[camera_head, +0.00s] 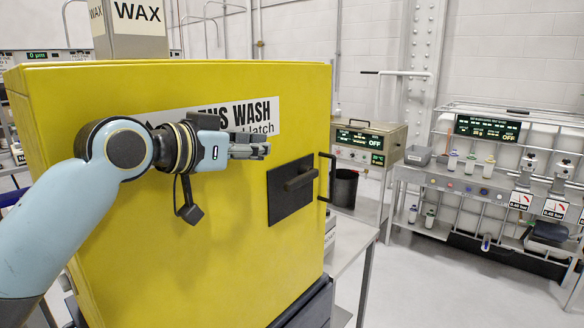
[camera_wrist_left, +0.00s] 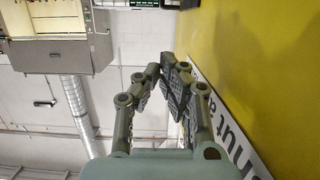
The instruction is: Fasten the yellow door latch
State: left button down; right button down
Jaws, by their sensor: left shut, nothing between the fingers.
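The yellow cabinet door (camera_head: 235,225) fills the left half of the head view and looks flush with its frame. Its latch (camera_head: 300,179) is a dark handle on a black plate (camera_head: 277,205) near the door's right edge, with the handle slanting slightly. A black bar handle (camera_head: 332,177) stands to the right of it. My left gripper (camera_head: 266,150) is shut and empty, above and to the left of the latch, in front of the door sign. In the left wrist view its fingers (camera_wrist_left: 173,75) are close together beside the yellow door surface (camera_wrist_left: 262,60). My right gripper is in neither view.
A white sign (camera_head: 262,115) with black lettering is on the door, partly hidden by my left arm. A metal bench with a control box (camera_head: 368,145) stands right of the cabinet. A rack with bottles (camera_head: 487,168) is farther right. The floor between is open.

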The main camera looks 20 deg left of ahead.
pick_arm(q)
jog(key=shift+a, duration=0.1)
jog(key=b, duration=0.5)
send_over(293, 183)
notch_tip(293, 183, down, 2)
jog(key=shift+w+f+b, duration=0.1)
jog(key=shift+f+b, duration=2)
jog(key=shift+b, duration=0.05)
